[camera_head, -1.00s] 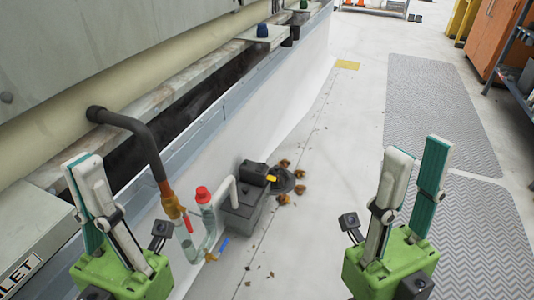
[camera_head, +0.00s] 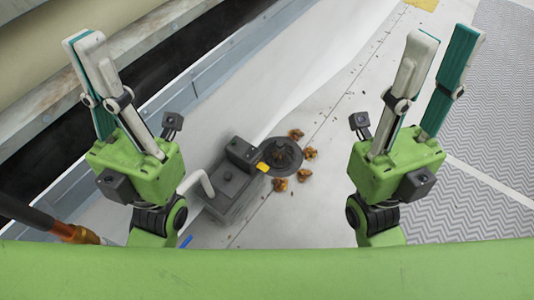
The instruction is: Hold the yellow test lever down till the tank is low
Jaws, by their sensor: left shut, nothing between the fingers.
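The small yellow lever (camera_head: 263,167) sticks out from the dark grey pump unit at its right side, beside the round drain. The grey tank box (camera_head: 228,186) below it has a closed lid, so its level is hidden. My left gripper (camera_head: 84,38) is shut and empty, held up at the left, well apart from the lever. My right gripper (camera_head: 443,40) is open and empty, held up at the right with its fingers apart, also away from the lever.
A dark round drain (camera_head: 285,157) has several brown leaf clumps (camera_head: 281,184) around it. A pale pipe (camera_head: 197,184) meets the box at its left. A blue handle (camera_head: 186,241) and an orange-brown pipe (camera_head: 72,232) lie lower left. Grey ribbed mats (camera_head: 500,120) cover the right floor.

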